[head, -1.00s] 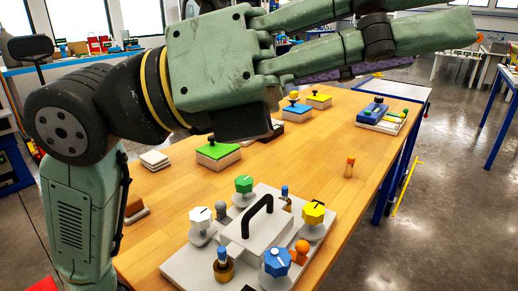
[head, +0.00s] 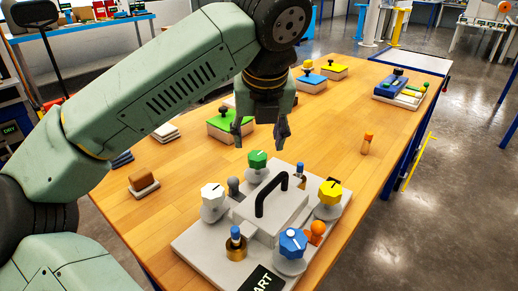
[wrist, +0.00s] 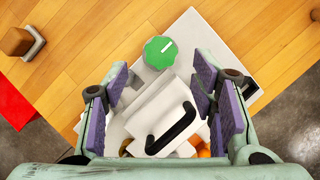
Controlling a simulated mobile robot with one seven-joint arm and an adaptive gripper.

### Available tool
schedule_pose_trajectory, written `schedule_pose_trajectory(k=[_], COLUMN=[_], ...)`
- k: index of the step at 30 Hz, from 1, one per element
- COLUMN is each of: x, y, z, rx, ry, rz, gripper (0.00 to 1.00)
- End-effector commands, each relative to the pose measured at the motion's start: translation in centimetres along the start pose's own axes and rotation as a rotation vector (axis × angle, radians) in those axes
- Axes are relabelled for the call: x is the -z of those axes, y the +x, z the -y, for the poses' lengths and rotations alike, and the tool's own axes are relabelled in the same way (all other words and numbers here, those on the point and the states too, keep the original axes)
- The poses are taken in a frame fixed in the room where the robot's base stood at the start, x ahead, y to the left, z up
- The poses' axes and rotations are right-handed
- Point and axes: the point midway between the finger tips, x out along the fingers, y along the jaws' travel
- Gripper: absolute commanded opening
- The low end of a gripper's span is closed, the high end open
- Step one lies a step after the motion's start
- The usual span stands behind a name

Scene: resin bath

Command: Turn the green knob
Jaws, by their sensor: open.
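The green knob (head: 257,159) stands on a pale post at the back of a light grey panel (head: 190,241). It has a white line on its top, seen in the wrist view on the knob (wrist: 160,52). My gripper (head: 261,138) points down above the panel, near the green knob and apart from it. Its fingers are spread wide with nothing between them. In the wrist view the knob lies ahead of the two purple-padded fingertips (wrist: 160,85), close to the midline between them.
A box with a black handle (head: 270,193) rises mid-panel. White (head: 211,196), yellow (head: 328,192) and blue (head: 292,242) knobs surround it. A green-topped block (head: 228,122) stands behind. The table's right side is mostly clear around an orange peg (head: 367,143).

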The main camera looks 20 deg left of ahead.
Motion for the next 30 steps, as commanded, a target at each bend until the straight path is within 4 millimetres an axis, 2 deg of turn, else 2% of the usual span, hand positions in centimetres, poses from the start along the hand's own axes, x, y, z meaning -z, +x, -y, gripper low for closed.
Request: schedule_pose_trajectory(k=[6, 12, 22, 30], x=[0.1, 0.0, 0.0, 0.0], y=[3.8, 5.7, 6.0, 6.0], z=[0.1, 0.1, 0.1, 0.1], rx=[0.003, 0.004, 0.003, 0.003], ry=[0.003, 0.002, 0.003, 0.003], rz=[-0.003, 0.000, 0.001, 0.001], gripper=[0.52, 0.52, 0.52, 0.34])
